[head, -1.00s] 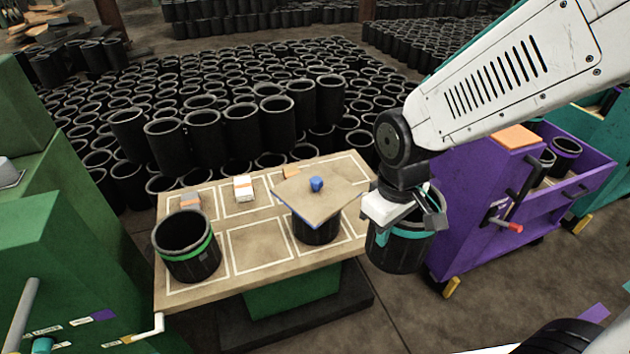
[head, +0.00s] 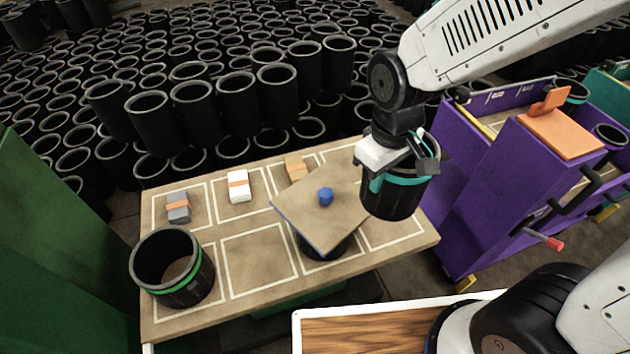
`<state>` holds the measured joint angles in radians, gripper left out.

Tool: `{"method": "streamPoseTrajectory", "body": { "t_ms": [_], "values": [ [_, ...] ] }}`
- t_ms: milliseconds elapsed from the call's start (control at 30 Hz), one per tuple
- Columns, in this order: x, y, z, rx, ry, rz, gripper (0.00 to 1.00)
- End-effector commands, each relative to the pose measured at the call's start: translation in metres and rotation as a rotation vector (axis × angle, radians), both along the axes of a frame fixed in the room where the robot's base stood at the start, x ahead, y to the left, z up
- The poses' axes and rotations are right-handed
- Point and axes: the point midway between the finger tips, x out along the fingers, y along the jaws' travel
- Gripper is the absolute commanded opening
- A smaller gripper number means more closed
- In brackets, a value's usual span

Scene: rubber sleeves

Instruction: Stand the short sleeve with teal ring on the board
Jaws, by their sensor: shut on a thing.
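My gripper (head: 405,160) is shut on the rim of a short black sleeve with a teal ring (head: 392,203), held roughly upright. In the head view the sleeve overlaps the right end of the tan board (head: 258,258), which is marked with white outlined cells. It appears to be above the board; the gap below it is hard to judge. The sleeve and gripper partly hide the cells at that end.
A green-ringed sleeve (head: 195,283) stands at the board's front left. A tilted square plate with a blue knob (head: 326,197) covers another sleeve (head: 322,250). Small blocks (head: 238,185) lie along the back cells. The front middle cell is empty. A purple cart (head: 500,190) stands right.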

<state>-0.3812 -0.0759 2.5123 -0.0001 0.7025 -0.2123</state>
Motion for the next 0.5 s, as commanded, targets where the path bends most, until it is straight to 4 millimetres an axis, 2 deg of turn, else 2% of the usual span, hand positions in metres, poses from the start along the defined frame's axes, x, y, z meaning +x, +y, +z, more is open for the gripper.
{"method": "streamPoseTrajectory", "body": {
  "t_ms": [100, 500],
  "values": [
    [0.010, 0.028, -0.003, -0.001, 0.001, 0.008, 0.00],
    [0.041, 0.118, -0.012, 0.000, 0.000, 0.005, 0.00]
  ]
}}
